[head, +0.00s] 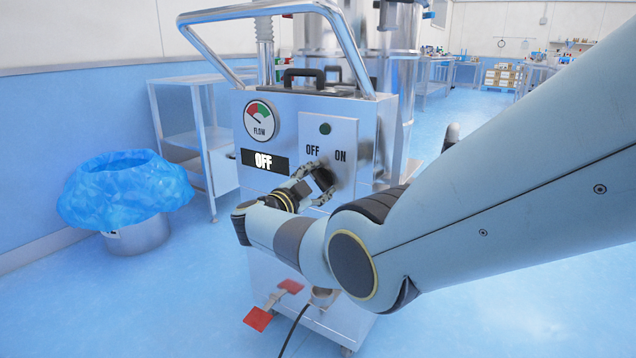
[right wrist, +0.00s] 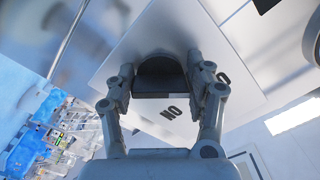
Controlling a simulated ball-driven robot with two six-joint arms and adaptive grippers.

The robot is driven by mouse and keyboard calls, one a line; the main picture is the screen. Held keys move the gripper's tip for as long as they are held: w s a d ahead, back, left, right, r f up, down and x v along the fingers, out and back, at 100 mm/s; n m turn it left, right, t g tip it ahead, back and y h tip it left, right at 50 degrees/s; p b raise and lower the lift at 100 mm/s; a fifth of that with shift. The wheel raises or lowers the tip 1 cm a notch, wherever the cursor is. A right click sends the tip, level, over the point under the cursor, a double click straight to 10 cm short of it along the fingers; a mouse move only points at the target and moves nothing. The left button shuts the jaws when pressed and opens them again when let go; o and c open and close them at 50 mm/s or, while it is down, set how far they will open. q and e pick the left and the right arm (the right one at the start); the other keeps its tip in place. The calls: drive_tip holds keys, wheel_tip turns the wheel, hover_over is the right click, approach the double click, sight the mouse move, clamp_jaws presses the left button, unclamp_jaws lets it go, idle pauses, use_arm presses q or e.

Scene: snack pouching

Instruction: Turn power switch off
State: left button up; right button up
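The power switch is a dark knob (right wrist: 160,76) on a light metal panel (head: 343,137) marked OFF and ON. In the head view my right gripper (head: 318,176) is in front of the panel, just below the labels, and hides the knob. In the right wrist view my right gripper (right wrist: 161,70) has its two fingers spread, one on each side of the knob. Small gaps seem to show; I cannot tell whether either finger touches it. The display (head: 264,160) reads OFF. The round green lamp (head: 325,128) looks dark. My left gripper is not in view.
A flow gauge (head: 260,121) sits above the display on the machine's front. A bent metal handle rail (head: 345,40) rises over the machine. A bin with a blue liner (head: 125,190) stands at left beside a metal table (head: 205,140). Red pedals (head: 257,319) are below.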

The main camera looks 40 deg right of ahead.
drive_tip(key=o, duration=0.4)
drive_tip(key=v, duration=1.2)
drive_tip(key=shift+f, duration=0.15)
